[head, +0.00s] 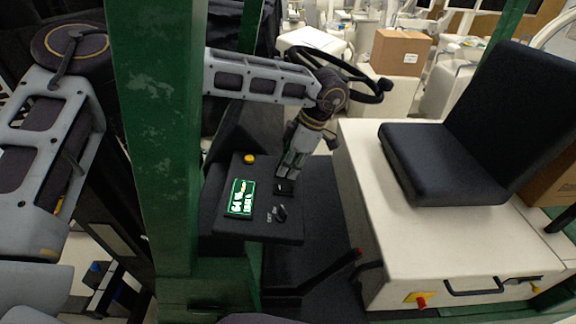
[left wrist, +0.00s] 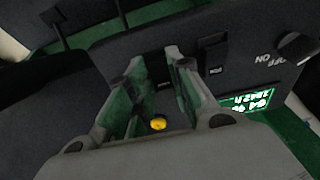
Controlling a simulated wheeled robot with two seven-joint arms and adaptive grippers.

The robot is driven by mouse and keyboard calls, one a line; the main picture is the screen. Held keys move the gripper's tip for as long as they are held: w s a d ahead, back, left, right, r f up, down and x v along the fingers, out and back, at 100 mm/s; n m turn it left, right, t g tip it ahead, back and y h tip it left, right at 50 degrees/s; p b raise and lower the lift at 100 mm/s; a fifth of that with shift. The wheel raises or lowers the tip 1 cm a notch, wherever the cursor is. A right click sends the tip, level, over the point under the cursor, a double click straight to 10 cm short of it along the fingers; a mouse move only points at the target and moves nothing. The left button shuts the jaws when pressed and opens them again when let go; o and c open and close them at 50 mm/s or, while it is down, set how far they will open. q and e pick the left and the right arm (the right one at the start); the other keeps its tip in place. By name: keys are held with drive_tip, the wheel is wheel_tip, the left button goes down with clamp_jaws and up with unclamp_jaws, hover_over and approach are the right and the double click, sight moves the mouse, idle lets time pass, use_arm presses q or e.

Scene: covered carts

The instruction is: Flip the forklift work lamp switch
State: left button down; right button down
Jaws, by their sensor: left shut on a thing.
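The control panel (head: 230,222) is a dark slab beside the green post. It bears a black rocker switch (head: 285,187) with a small white label; this also shows in the left wrist view (left wrist: 213,58), just right of the fingers. My left gripper (head: 284,173) points down at the panel by this switch. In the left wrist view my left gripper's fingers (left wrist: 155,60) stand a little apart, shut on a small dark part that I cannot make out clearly. The lamp itself cannot be picked out. My right gripper is not in view.
The panel also holds a yellow button (head: 249,158), a lit green display (head: 241,198) and an ON/OFF knob (head: 281,213). The green post (head: 160,130) stands in front of my left arm. A steering wheel (head: 365,85) is behind it. A black seat (head: 440,165) is at right.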

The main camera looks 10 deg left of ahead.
use_arm(q)
drive_tip(key=c, duration=1.3)
unclamp_jaws()
drive_tip(key=shift+v, duration=6.05)
